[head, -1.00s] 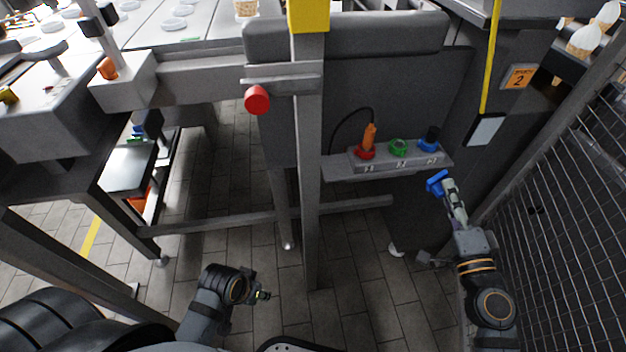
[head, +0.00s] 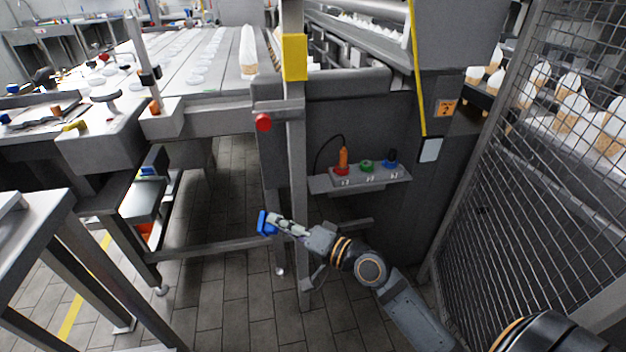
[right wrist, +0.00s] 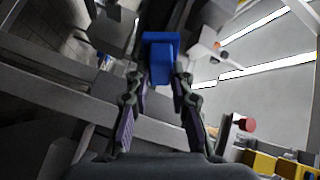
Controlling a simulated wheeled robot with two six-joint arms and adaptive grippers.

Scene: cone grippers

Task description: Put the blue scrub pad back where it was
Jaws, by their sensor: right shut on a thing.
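The blue scrub pad (head: 265,223) is at the tip of my right gripper (head: 275,222), left of the grey upright post. My right gripper is shut on it and holds it in the air above the tiled floor. In the right wrist view the blue pad (right wrist: 160,52) sits between the two fingertips (right wrist: 160,78). My left gripper is not in view.
A lower shelf (head: 146,203) at the left has small blue and orange things by it. A ledge (head: 322,184) behind my right arm bears three coloured fittings. The post (head: 297,150) and a low crossbar are close to the gripper. A mesh fence (head: 500,200) stands at the right.

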